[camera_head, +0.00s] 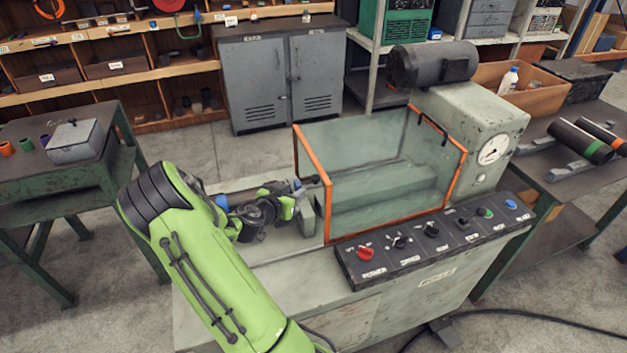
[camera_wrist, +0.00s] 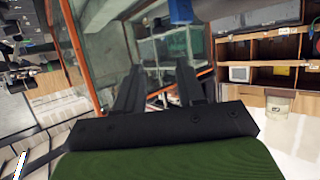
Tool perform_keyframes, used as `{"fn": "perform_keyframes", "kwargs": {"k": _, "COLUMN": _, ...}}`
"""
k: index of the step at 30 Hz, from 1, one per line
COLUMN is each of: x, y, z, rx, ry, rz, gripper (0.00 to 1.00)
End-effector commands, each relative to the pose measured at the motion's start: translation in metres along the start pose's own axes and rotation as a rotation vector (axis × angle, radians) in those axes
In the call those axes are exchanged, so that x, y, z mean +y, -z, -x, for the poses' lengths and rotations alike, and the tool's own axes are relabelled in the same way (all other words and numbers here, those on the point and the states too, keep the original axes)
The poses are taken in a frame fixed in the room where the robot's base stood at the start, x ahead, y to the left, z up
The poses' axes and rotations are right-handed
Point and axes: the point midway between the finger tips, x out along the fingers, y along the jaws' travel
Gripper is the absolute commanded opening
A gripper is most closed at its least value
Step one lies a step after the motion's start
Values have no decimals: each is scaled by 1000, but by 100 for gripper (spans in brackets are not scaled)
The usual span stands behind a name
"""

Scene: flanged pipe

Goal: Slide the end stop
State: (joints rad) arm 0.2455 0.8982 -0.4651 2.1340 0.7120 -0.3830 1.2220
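A grey upright block (camera_head: 308,216), apparently the end stop, stands on the machine bed at the left end of the clear guard. My green arm reaches over the bed from the front left. My gripper (camera_head: 296,192) is beside the top of this block; whether it touches cannot be told. In the wrist view my gripper (camera_wrist: 158,82) has its two dark fingers apart, with no held thing visible between them. My arm hides part of the bed.
The orange-framed clear guard (camera_head: 380,165) is close on the right. The control panel (camera_head: 435,240), with a red knob (camera_head: 365,253), lies along the front. A gauge housing (camera_head: 470,125) stands behind right. A side table (camera_head: 50,180) is at left.

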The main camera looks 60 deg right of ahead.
Motion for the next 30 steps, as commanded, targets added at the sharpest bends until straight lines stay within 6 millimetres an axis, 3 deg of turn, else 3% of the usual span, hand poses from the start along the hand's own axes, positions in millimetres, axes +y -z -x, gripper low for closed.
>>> {"fn": "perform_keyframes", "kwargs": {"k": 16, "x": 2, "y": 0, "z": -128, "rx": -4, "ry": 0, "rz": 3, "gripper": 39}}
{"fn": "perform_keyframes", "kwargs": {"k": 21, "x": 1, "y": 0, "z": -145, "rx": -5, "ry": 1, "rz": 2, "gripper": 39}}
{"fn": "perform_keyframes", "kwargs": {"k": 28, "x": 1, "y": 0, "z": -146, "rx": -5, "ry": 1, "rz": 3, "gripper": 39}}
{"fn": "perform_keyframes", "kwargs": {"k": 30, "x": 1, "y": 0, "z": -146, "rx": -5, "ry": 1, "rz": 3, "gripper": 31}}
